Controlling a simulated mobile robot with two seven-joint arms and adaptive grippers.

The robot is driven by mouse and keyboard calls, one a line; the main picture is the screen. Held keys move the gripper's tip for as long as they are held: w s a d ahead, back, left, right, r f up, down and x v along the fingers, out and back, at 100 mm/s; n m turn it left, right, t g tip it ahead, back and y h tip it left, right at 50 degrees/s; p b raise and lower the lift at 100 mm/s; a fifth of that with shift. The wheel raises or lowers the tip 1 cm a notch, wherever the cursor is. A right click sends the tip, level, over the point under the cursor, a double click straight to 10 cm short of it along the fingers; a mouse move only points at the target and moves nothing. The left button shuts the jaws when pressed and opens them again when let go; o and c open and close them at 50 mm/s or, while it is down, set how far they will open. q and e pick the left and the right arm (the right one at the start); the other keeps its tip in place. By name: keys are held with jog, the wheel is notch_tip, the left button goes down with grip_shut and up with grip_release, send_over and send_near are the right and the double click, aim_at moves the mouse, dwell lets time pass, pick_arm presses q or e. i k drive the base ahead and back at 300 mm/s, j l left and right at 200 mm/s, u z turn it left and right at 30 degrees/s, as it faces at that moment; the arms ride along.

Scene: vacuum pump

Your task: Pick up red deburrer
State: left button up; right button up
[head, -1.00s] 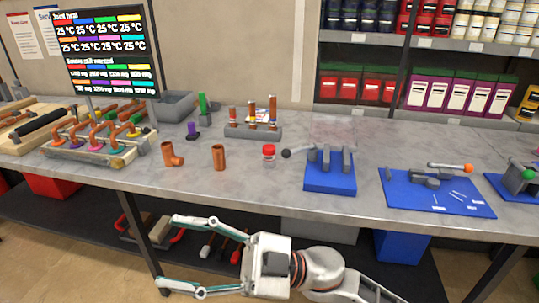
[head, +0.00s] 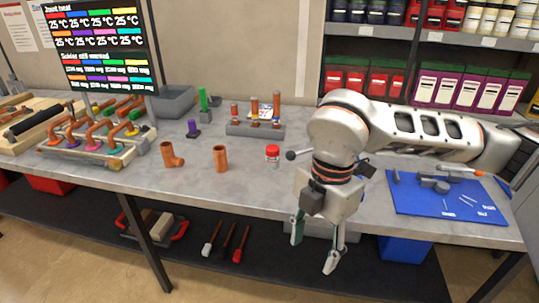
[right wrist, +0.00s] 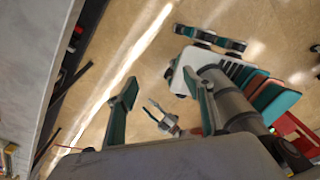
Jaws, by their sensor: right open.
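On the dark lower shelf, in the head view, lie several slim tools side by side. The one on the right has a bright red end (head: 239,254); it looks like the red deburrer, but it is too small to be sure. My right gripper (head: 314,252) is open and empty. It points down in front of the bench edge, to the right of these tools and apart from them. Its spread fingers also show in the right wrist view (right wrist: 164,98), with floor between them. A small gripper-like shape beyond them may be my left gripper (right wrist: 164,120); its jaws are unclear.
The grey bench top (head: 120,185) overhangs the lower shelf (head: 185,265). A bench leg (head: 146,245) stands left of the tools. A red-handled carrier (head: 180,228) sits beside them. A blue bin (head: 405,247) is at the right. Copper fittings (head: 221,158) stand on top.

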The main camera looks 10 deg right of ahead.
aim_at(272, 150)
jog(key=i, duration=1.3)
